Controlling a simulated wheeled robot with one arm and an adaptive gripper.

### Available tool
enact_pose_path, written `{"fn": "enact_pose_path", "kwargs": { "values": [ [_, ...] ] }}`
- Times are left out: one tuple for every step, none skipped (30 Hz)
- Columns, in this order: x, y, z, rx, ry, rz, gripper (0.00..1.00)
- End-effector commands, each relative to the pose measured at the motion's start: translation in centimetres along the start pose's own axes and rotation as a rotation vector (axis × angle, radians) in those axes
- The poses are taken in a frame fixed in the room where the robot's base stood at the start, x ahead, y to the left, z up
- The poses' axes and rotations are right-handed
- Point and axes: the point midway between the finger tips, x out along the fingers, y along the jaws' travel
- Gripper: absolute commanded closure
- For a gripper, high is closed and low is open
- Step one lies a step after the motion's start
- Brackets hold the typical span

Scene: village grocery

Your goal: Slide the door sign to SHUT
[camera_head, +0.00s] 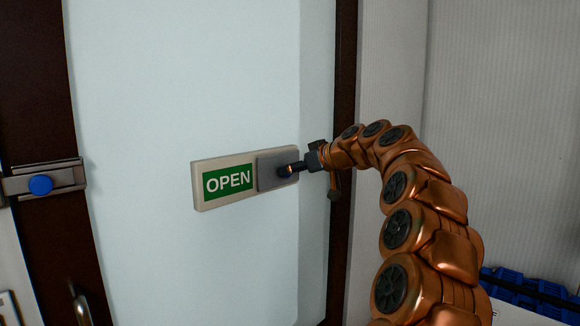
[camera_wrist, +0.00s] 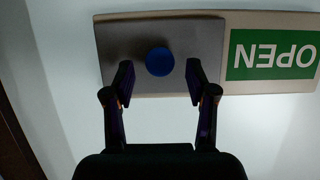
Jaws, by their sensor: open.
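The door sign (camera_head: 197,190) is a pale plate on the glass door. Its green panel reading OPEN (camera_head: 228,182) shows on the left. A grey sliding cover (camera_head: 268,172) sits over the right part of the sign. In the wrist view the sign looks upside down, with the grey cover (camera_wrist: 122,38) on the left and OPEN (camera_wrist: 272,55) on the right. A round blue knob (camera_wrist: 160,61) stands on the cover. My gripper (camera_wrist: 159,78) is open, with one finger on each side of the knob. In the head view my gripper (camera_head: 291,170) is at the cover and largely hides the knob.
A metal bolt with a blue knob (camera_head: 41,185) is on the dark door frame at left. A handle (camera_head: 81,305) is below it. Blue crates (camera_head: 520,284) are at the lower right. The glass around the sign is clear.

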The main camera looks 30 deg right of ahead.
Motion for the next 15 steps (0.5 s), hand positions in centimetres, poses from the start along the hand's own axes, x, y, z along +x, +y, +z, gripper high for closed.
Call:
{"fn": "enact_pose_path", "kwargs": {
  "values": [
    [0.6,0.0,-0.2,0.001,-0.001,-0.001,0.43],
    [0.9,0.0,-0.2,0.0,0.0,-0.001,0.43],
    [1.2,0.0,-0.2,0.0,0.0,0.0,0.43],
    [1.4,0.0,-0.1,0.0,0.0,0.0,0.43],
    [1.6,0.0,-0.1,0.0,0.0,0.0,0.43],
    [1.8,-0.1,-0.1,0.0,0.0,0.0,0.43],
    [1.8,-0.1,0.0,0.0,0.0,0.0,0.43],
    [1.8,-0.1,0.0,0.0,0.0,0.0,0.43],
    [1.9,-0.1,0.0,0.0,0.0,0.0,0.43],
    [1.8,0.0,0.0,0.0,0.0,0.0,0.43],
    [1.8,0.0,0.0,0.0,0.0,0.0,0.43],
    [1.8,0.0,0.0,0.0,0.0,0.0,0.43],
    [1.8,0.0,0.0,0.0,0.0,0.0,0.44],
    [1.8,0.0,0.0,0.0,0.0,0.0,0.48],
    [1.8,0.0,0.0,0.0,0.0,0.0,0.52]
  ]
}}
